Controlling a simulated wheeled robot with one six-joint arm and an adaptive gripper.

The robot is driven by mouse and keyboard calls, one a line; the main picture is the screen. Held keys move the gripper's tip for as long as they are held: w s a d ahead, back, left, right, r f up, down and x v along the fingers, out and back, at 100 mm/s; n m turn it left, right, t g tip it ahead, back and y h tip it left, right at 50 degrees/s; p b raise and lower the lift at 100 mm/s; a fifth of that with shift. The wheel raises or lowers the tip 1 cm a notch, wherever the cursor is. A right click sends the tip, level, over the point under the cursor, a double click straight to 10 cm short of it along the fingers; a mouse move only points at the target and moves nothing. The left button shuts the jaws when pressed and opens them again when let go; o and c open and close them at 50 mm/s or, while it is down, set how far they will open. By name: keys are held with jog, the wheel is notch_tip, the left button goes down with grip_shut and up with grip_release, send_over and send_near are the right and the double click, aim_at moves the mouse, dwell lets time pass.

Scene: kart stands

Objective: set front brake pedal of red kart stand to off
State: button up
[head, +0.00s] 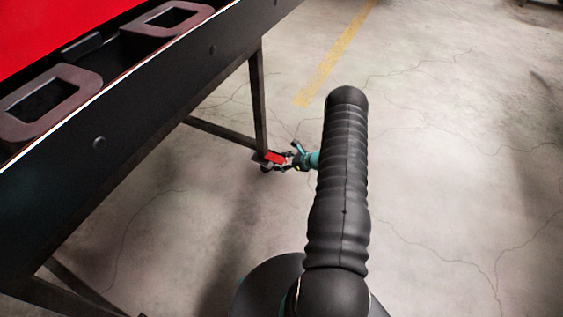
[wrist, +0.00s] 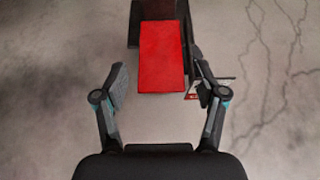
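The red brake pedal (head: 274,157) is low on the leg of the kart stand, near the floor. In the wrist view the red pedal (wrist: 162,56) is a flat red plate ahead of my gripper, its near end level with the fingertips. My gripper (head: 283,160) is at the pedal in the head view. In the wrist view my gripper (wrist: 160,88) is open, one finger on each side, with gaps between the fingers and the pedal. Whether a finger touches it from the head view's angle is unclear.
The stand's dark frame (head: 172,118) with a red top (head: 60,30) fills the left. A stand leg (head: 258,95) rises beside the pedal. A small red-and-white label (wrist: 194,92) shows by the right finger. Concrete floor (head: 450,150) is clear to the right.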

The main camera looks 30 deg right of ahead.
jog(key=v, duration=1.2)
dwell(0.4)
